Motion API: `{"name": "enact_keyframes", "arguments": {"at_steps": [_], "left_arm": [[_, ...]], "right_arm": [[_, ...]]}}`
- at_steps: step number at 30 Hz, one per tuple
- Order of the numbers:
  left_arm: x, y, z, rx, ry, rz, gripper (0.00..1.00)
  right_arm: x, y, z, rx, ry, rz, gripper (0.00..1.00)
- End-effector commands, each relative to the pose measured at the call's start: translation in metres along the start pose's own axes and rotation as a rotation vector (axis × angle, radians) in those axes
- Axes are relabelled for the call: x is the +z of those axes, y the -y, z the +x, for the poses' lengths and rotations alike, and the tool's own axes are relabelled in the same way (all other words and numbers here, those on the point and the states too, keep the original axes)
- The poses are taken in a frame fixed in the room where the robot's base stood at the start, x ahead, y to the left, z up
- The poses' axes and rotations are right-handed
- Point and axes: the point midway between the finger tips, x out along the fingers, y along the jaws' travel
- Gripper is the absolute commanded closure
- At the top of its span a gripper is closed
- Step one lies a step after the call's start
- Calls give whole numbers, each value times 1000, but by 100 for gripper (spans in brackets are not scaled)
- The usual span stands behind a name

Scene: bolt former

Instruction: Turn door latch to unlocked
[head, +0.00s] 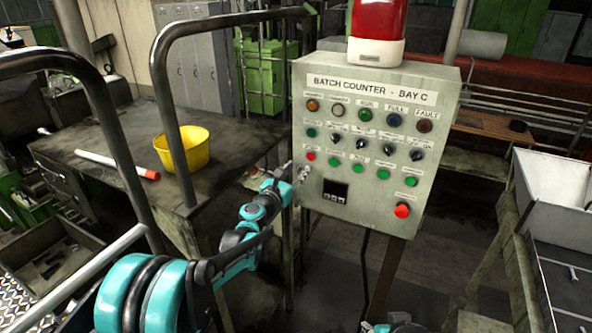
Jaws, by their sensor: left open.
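A grey-green control box (375,145) labelled "BATCH COUNTER - BAY C" stands on a post in the middle. A small metal fitting (304,173), seemingly the door latch, is low on the left side of its front face. Its turned position is too small to tell. My left gripper (288,171) is open at the box's left edge, close beside this fitting. Whether they touch cannot be told. My right gripper is not in view; only a small teal part of my own shows at the bottom edge.
Lamps, selector knobs and push buttons cover the box front, with a large red button (402,211) low right and a red beacon (377,30) on top. Metal handrails (155,95) rise at left. A yellow bucket (183,150) stands on a dark bench (100,145). A white bin (555,190) is at right.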

Motion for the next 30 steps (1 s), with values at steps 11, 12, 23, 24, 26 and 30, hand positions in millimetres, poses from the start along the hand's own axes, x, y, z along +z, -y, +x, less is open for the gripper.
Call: {"name": "enact_keyframes", "arguments": {"at_steps": [11,12,23,24,26,30], "left_arm": [[0,0,1,-1,0,1,91],[0,0,1,-1,0,1,100],[0,1,1,-1,0,24,100],[0,1,1,-1,0,36,100],[-1,1,1,-1,0,59,100],[-2,2,1,-1,0,140,100]], "right_arm": [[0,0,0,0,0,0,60],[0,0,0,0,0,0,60],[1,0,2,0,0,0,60],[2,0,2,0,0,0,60],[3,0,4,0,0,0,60],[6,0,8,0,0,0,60]]}}
